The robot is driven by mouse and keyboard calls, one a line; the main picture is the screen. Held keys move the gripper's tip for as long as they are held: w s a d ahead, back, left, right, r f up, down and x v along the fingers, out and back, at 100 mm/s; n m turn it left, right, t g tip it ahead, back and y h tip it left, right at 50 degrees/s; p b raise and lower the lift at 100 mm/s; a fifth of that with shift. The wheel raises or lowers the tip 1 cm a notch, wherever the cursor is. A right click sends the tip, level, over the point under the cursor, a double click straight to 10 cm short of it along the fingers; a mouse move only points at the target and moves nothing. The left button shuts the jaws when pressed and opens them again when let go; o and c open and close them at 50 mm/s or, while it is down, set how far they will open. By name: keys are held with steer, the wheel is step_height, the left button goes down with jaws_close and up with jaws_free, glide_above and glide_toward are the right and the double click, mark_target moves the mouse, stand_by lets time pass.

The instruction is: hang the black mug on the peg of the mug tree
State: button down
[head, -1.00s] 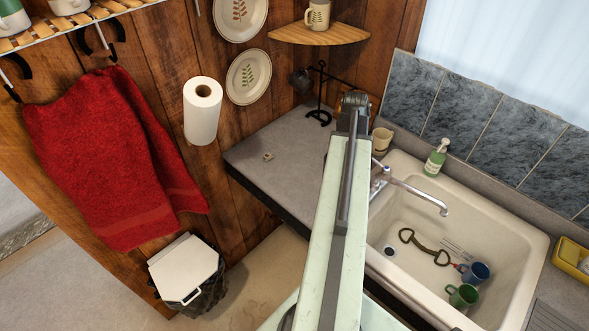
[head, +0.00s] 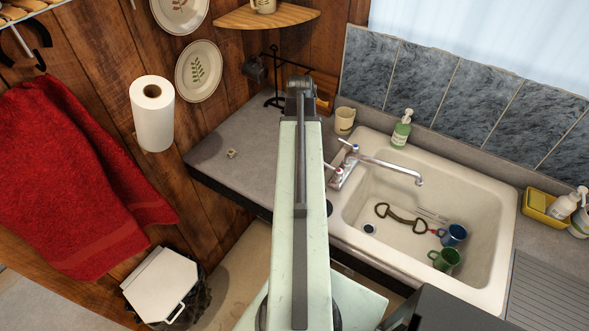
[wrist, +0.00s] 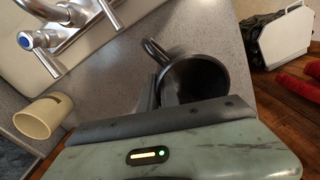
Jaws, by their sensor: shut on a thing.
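My gripper (wrist: 158,95) is shut on the black mug (wrist: 215,62) in the wrist view. A dark finger lies along the mug's left wall; the other is hard to make out. The mug's open mouth and its handle, at upper left, show above the grey counter. In the head view my arm hides the held mug and the gripper. The black mug tree (head: 276,77) stands at the counter's back corner, just left of my arm's end. A dark mug (head: 254,69) shows at the left end of its arm and seems to hang there. My arm partly covers the tree's right side.
A beige cup (head: 345,120) stands right of my arm, near the tap (head: 385,165) and sink (head: 490,210). A small block (head: 231,154) lies on the counter (head: 215,175). A corner shelf (head: 285,18) juts out above the tree.

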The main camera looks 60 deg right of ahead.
steer(key=shift+f+b, duration=2.75)
steer(key=shift+f, duration=0.85)
steer(key=c, duration=1.6)
jaws_free()
steer(key=shift+r, duration=0.1)
steer(key=r+p, duration=0.8)
steer(key=shift+a, duration=0.35)
steer(key=shift+f, duration=0.1)
steer(key=shift+s, duration=0.1)
